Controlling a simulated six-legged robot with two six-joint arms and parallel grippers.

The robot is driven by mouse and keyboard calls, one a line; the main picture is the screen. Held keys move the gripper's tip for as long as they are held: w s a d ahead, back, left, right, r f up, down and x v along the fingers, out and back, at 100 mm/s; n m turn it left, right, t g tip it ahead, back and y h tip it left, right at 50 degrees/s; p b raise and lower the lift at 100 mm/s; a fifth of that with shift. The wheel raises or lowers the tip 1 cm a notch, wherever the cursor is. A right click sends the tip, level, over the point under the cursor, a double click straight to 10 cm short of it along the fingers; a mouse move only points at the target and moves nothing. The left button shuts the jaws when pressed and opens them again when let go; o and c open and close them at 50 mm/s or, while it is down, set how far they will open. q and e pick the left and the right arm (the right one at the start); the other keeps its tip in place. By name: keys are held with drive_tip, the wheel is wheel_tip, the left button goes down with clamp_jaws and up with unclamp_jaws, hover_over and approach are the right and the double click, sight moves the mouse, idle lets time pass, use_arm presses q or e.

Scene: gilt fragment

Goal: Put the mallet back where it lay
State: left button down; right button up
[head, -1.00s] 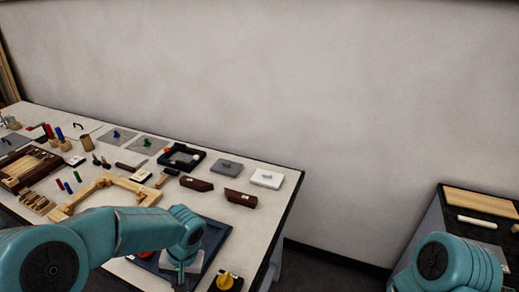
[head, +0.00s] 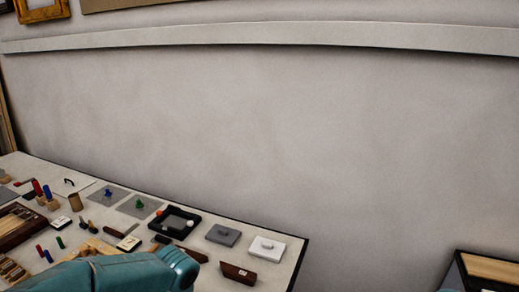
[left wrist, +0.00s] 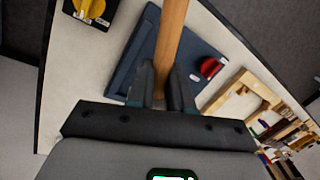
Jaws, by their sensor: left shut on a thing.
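The mallet's pale wooden handle (left wrist: 171,38) runs up out of the top of the left wrist view. My left gripper (left wrist: 160,82) is shut on this handle and holds it above the table. The mallet's head is not visible there. The handle crosses in front of a dark blue tray (left wrist: 203,58) with a red round piece (left wrist: 210,67). In the head view only my left arm shows at the bottom; its gripper is below the frame. My right gripper is in neither view. Which spot the mallet lay on cannot be told.
The white table (head: 293,254) is crowded with small items. A black square tray (head: 196,221), a grey plate (head: 222,235), a white plate (head: 267,249) and a dark red block (head: 238,273) stand at its right end. A yellow knob (left wrist: 91,8) is near the table edge.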

use_arm(q)
drive_tip(key=shift+s+a, duration=0.1)
drive_tip(key=shift+s, duration=0.1)
drive_tip(key=shift+s+a+f+b, duration=0.1)
drive_tip(key=shift+a+f+b, duration=0.1)
drive_tip(key=shift+f+b, duration=0.2)
wheel_tip(320, 180, down, 6)
drive_tip(key=b, duration=0.6)
drive_tip(key=r+p, duration=0.2)
drive_tip(key=w+r+p, duration=0.1)
drive_tip(key=r+p, duration=0.3)
drive_tip(key=shift+w+r, duration=0.3)
drive_tip(key=shift+w, duration=0.05)
drive_tip(key=shift+w+r+p, duration=0.25)
drive_tip(key=shift+p, duration=0.35)
drive_tip(key=shift+w+d+f, duration=0.15)
drive_tip(key=shift+w+f, duration=0.1)
drive_tip(key=shift+s+f+b, duration=0.1)
drive_tip(key=shift+s+b, duration=0.1)
drive_tip(key=shift+b, duration=0.2)
wheel_tip(320, 180, down, 6)
drive_tip(key=b, duration=0.5)
drive_tip(key=shift+r+b, duration=0.2)
drive_tip(key=shift+b, duration=0.1)
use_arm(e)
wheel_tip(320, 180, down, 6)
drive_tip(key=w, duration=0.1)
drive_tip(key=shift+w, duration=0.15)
